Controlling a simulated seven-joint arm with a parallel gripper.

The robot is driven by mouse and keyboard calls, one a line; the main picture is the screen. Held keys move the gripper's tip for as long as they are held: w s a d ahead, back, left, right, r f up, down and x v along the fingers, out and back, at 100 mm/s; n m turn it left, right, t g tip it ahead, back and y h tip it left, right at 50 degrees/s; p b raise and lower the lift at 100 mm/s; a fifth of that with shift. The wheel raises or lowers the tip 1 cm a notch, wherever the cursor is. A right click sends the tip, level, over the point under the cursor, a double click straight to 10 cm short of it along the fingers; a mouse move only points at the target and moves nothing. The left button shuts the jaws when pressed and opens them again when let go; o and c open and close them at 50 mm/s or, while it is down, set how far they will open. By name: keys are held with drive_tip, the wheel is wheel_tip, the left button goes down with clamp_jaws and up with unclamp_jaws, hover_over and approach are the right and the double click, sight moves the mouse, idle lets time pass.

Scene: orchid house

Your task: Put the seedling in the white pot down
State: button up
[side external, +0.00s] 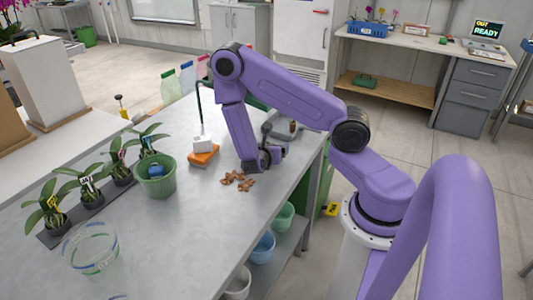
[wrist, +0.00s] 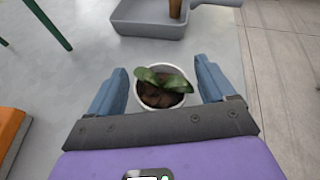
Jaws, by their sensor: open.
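The white pot (wrist: 138,98) holds a small seedling (wrist: 165,80) with a few green leaves over brown bark. It appears upright on the grey bench in the wrist view. My gripper (wrist: 160,78) is open, with one blue finger on each side of the pot. Gaps show between the fingers and the pot's rim. In the side view my gripper (side external: 262,160) is low over the bench, and the pot is hidden behind it or too small to make out.
A grey tray (wrist: 140,22) with a brown object stands just beyond the pot. Brown chips (side external: 237,181) lie on the bench near my gripper. An orange-and-white item (side external: 204,155), a green pot (side external: 155,177) and several potted orchids (side external: 90,185) stand to the left.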

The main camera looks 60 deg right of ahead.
drive_tip(key=v, duration=1)
drive_tip(key=shift+s+a+r, duration=0.15)
drive_tip(key=shift+a+r, duration=0.2)
drive_tip(key=shift+r, duration=0.05)
drive_tip(key=s+a+r+m+g+y, duration=0.1)
drive_tip(key=s+a+r+m+y, duration=0.3)
drive_tip(key=s+a+r+y, duration=0.2)
drive_tip(key=s+a+r+m+g+y, duration=0.1)
drive_tip(key=s+a+r+m+y, duration=0.4)
drive_tip(key=s+a, duration=0.4)
drive_tip(key=s+r+y, duration=0.1)
drive_tip(key=s+y, duration=0.1)
drive_tip(key=shift+s+g+y, duration=0.3)
drive_tip(key=shift+s+y, duration=0.05)
drive_tip(key=shift+y, duration=0.05)
